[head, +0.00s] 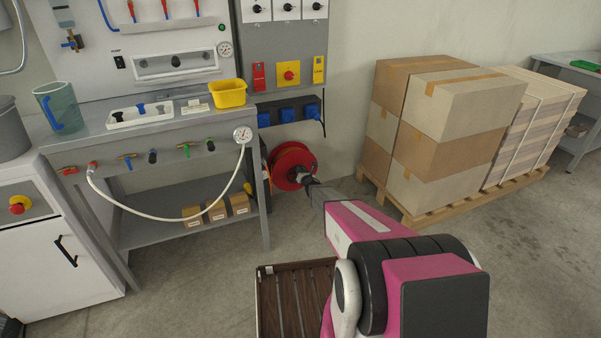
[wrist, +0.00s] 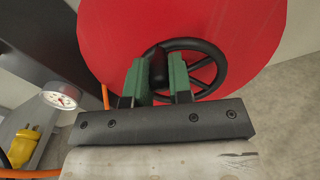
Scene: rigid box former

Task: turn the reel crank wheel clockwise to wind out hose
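The red hose reel (head: 287,160) stands low by the wall, right of the workbench. In the wrist view its red disc (wrist: 110,38) fills the upper middle, with the black spoked crank wheel (wrist: 222,62) on its face. A dark handle (wrist: 157,68) stands out from the wheel's left part. My gripper (wrist: 158,75) has its green fingers on either side of this handle, which fills the gap near the fingertips. In the head view my gripper (head: 304,178) is at the reel's face, and the arm hides part of the reel.
The grey workbench (head: 160,138) with a white hose and gauge (head: 242,134) is left of the reel. Stacked cartons (head: 450,105) on a pallet stand to the right. An orange hose (wrist: 105,96) shows beside the reel. A slatted brown tray (head: 262,300) is low in front.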

